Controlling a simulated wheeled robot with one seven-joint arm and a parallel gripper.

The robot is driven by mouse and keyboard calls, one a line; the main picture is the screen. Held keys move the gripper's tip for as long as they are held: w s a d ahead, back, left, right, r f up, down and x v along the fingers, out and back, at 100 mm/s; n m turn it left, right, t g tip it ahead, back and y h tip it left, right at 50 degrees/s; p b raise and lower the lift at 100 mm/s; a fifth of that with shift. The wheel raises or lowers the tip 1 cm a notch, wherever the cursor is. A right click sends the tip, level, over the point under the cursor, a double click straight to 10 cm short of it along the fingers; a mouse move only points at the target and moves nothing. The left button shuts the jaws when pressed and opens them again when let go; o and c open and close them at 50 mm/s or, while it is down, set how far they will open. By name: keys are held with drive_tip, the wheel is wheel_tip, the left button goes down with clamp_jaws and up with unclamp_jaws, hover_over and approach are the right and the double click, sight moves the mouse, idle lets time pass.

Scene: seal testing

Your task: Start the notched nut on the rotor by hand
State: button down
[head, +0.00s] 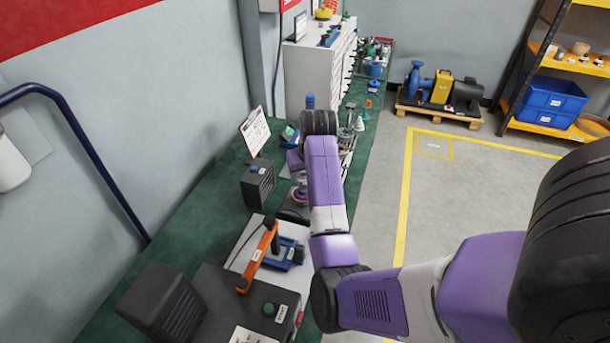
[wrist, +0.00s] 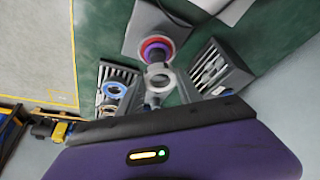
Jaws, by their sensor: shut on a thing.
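In the wrist view, my gripper (wrist: 158,84) is shut on a silver ring, the notched nut (wrist: 159,70), held between its dark fingers. Its notches are too small to make out. Just beyond the nut, a dark post with a red and purple collar, apparently the rotor (wrist: 156,45), stands on a grey plate. The nut appears in front of the post; I cannot tell whether they touch. In the head view, the purple collar (head: 299,195) shows beside my arm, over a dark round base. My arm hides the gripper and nut there.
A blue ring (wrist: 114,90) lies at a dark slotted holder on the left in the wrist view. Another slotted dark box (wrist: 214,66) is on the right. In the head view, an orange-handled press (head: 262,250) and a black box (head: 257,183) stand on the green bench (head: 205,215).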

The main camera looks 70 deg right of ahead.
sight(301, 188)
wheel_tip(301, 188, down, 4)
drive_tip(key=b, duration=0.4)
drive_tip(key=shift+f, duration=0.15)
drive_tip(key=shift+d+n, duration=0.1)
drive_tip(key=shift+n, duration=0.2)
drive_tip(key=n, duration=0.1)
drive_tip(key=n+t+y+b, duration=0.1)
drive_tip(key=n, duration=0.1)
drive_tip(key=shift+s+d+r, duration=0.1)
drive_tip(key=shift+r, duration=0.1)
drive_tip(key=shift+r+n+p, duration=0.35)
drive_tip(key=shift+n+p, duration=0.15)
drive_tip(key=shift+s+d+n+y+p, duration=0.15)
drive_tip(key=shift+n+y+p, duration=0.35)
drive_tip(key=shift+n+p, duration=0.5)
drive_tip(key=shift+d+f+n+y+p, duration=0.1)
drive_tip(key=shift+n+y+p, duration=0.45)
drive_tip(key=shift+n, duration=0.65)
drive_tip(key=n+y, duration=0.1)
drive_tip(key=n, duration=0.2)
drive_tip(key=shift+f+p, duration=0.2)
drive_tip(key=shift+p, duration=0.1)
drive_tip(key=shift+f, duration=0.45)
